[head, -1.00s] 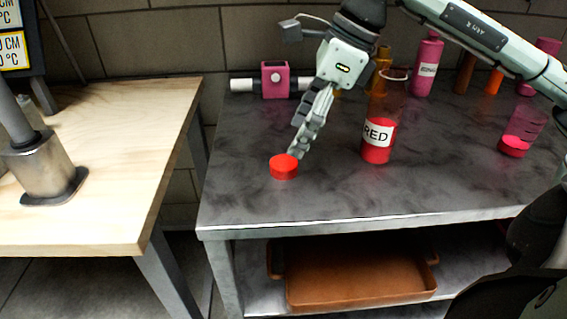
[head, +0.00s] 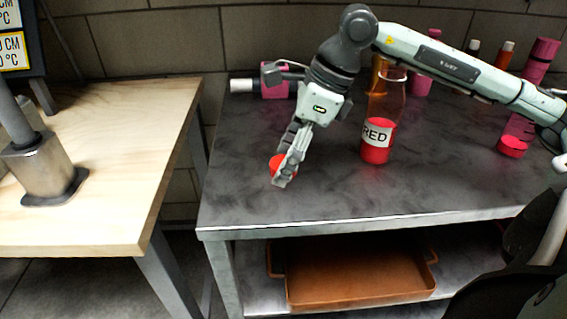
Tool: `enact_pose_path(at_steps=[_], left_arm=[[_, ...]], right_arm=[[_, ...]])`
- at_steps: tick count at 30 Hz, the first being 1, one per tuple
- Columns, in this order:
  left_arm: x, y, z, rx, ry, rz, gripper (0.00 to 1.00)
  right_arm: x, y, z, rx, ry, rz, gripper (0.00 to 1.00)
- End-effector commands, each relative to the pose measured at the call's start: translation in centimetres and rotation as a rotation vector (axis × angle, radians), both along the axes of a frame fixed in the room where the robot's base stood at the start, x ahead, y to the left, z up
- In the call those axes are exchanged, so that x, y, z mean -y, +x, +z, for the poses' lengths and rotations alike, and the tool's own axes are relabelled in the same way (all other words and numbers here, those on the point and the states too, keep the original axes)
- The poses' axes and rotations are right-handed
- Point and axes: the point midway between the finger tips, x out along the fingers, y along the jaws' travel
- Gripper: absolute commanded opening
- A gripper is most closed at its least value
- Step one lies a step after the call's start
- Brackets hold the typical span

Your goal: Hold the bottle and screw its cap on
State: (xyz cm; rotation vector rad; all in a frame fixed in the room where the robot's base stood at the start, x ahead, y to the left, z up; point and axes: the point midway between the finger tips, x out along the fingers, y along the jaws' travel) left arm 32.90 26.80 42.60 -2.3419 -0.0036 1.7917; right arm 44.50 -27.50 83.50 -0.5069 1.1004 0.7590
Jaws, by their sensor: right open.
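The bottle (head: 376,140) stands upright on the dark table, with red liquid and a white label reading RED; its open top shows no cap. The red cap (head: 275,163) lies on the table to the left of the bottle, partly hidden behind my right gripper's fingers. My right gripper (head: 281,178) is open and points down at the cap, with its fingers in front of and beside it. I cannot tell whether they touch it.
A pink block with a white bar (head: 275,80) sits at the table's back left. Several bottles stand along the back, and a pink-bottomed clear container (head: 513,146) is at the right. A brown tray (head: 350,292) lies on the lower shelf. The table's front is clear.

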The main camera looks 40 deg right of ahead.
Motion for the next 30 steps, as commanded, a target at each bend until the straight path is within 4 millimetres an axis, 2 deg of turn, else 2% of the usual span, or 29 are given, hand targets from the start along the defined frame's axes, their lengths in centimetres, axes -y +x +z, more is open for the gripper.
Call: enact_pose_path(at_steps=[4,12,13,23,26,30], left_arm=[[0.1,0.4,0.3,0.008,-0.001,0.000,0.70],[0.0,0.2,0.2,0.004,-0.001,0.000,0.70],[0.0,0.2,0.2,0.003,-0.001,0.000,0.70],[0.0,-0.3,0.0,-0.005,0.001,0.001,0.70],[0.0,-0.3,0.1,-0.004,0.000,0.002,0.70],[0.0,-0.2,0.1,0.003,-0.003,0.000,0.70]], right_arm=[[0.0,0.0,0.0,0.000,0.000,0.000,0.65],[0.0,0.0,0.0,0.000,0.000,0.000,0.31],[0.0,0.0,0.0,0.000,0.000,0.000,0.29],[0.0,0.0,0.2,0.001,0.000,0.000,0.29],[0.0,0.1,0.9,0.003,0.000,-0.001,0.29],[0.0,0.1,2.9,0.007,0.002,0.001,0.29]])
